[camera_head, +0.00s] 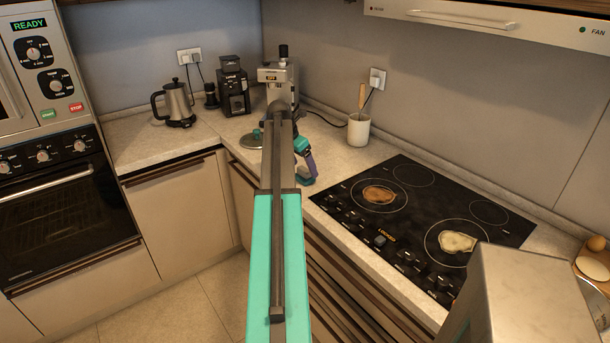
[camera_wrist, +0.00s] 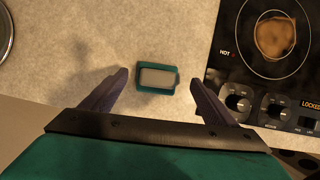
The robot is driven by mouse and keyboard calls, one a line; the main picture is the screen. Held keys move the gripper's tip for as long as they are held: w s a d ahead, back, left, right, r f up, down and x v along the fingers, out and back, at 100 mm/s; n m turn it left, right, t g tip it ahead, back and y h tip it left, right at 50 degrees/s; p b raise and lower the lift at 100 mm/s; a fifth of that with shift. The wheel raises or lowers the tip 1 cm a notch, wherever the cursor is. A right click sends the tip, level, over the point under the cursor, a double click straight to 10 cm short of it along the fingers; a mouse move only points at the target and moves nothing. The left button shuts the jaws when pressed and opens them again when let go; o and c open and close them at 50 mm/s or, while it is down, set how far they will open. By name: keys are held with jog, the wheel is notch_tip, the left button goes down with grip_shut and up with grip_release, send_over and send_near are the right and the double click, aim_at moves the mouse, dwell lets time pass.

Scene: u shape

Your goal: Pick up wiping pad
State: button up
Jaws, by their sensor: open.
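The wiping pad (camera_wrist: 157,77) is a small teal rectangle with a pale grey face. It lies flat on the speckled counter in the middle of the wrist view. In the head view only a small teal piece of it (camera_head: 306,181) shows below my gripper (camera_head: 309,162). In the wrist view my gripper (camera_wrist: 160,82) is open and empty, with one purple finger on each side of the pad and a gap to both. The fingers appear above the counter; their exact height is hard to tell.
The black cooktop (camera_head: 410,212) with two food pieces lies right of the pad. A white utensil crock (camera_head: 358,130), coffee machine (camera_head: 276,77), grinder (camera_head: 234,93) and kettle (camera_head: 178,103) stand behind. A round metal rim (camera_wrist: 5,35) is at the wrist view's left edge.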

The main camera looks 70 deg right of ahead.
aim_at(304, 169)
jog(key=shift+p+x, duration=0.4)
jog(key=shift+x, duration=1.35)
jog(key=shift+w, duration=0.15)
jog(key=c, duration=1.1)
jog(key=shift+r, duration=0.1)
jog(key=shift+r+b, duration=0.7)
jog(key=shift+r, duration=0.95)
jog(key=w+a+b, duration=0.1)
jog(key=a, duration=0.4)
jog(key=w+a+r+b, duration=0.1)
jog(key=a, duration=0.4)
jog(key=w+a+b, duration=0.1)
jog(key=a, duration=0.4)
jog(key=shift+w+a+r, duration=0.1)
jog(key=shift+a+r, duration=0.15)
jog(key=shift+a, duration=0.15)
